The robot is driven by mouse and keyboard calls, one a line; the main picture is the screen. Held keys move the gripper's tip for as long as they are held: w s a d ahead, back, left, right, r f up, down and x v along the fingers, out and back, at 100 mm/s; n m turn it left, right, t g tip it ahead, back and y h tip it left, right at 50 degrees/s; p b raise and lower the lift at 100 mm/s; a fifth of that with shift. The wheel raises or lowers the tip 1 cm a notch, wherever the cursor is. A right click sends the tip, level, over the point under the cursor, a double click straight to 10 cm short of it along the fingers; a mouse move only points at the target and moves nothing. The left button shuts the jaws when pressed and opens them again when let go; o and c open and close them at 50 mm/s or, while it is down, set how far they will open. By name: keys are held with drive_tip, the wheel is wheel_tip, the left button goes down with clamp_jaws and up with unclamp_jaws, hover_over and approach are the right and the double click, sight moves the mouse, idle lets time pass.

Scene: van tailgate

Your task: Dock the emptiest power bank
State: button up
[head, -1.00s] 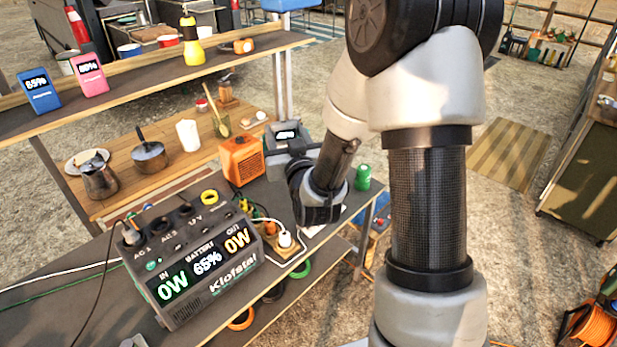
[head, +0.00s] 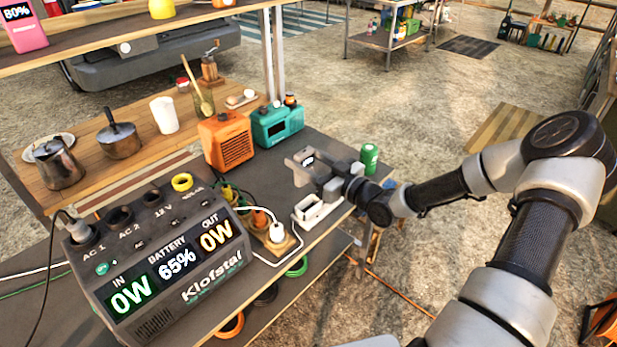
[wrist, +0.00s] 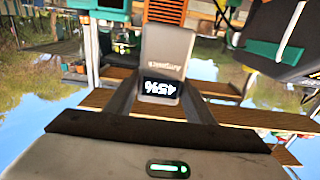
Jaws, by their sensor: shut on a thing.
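My gripper (head: 312,168) is shut on a grey power bank (head: 299,157), held above the table near its right end. In the wrist view the grey power bank (wrist: 163,62) sits between the two fingers, and its display reads 45%, upside down in the picture. A white dock (head: 308,214) with an open slot stands on the table just below and in front of the gripper; the bank is apart from it. A pink power bank (head: 27,38) reading 80% stands on the upper shelf at the far left.
A large power station (head: 165,265) showing 65% fills the table's front left. A socket block with plugs (head: 277,235) and a white cable lies left of the dock. An orange heater (head: 226,142), a teal device (head: 277,122) and a green can (head: 369,158) stand behind.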

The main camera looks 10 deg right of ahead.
drive_tip(key=shift+d+f, duration=0.4)
drive_tip(key=shift+d, duration=0.05)
drive_tip(key=shift+f+b, duration=3.55)
drive_tip(key=shift+f, duration=1.65)
drive_tip(key=o, duration=1.3)
drive_tip(key=p+v, duration=0.1)
drive_tip(key=v, duration=1.6)
drive_tip(key=shift+s+d+p, duration=0.1)
drive_tip(key=shift+d+p, duration=0.1)
drive_tip(key=shift+p, duration=0.2)
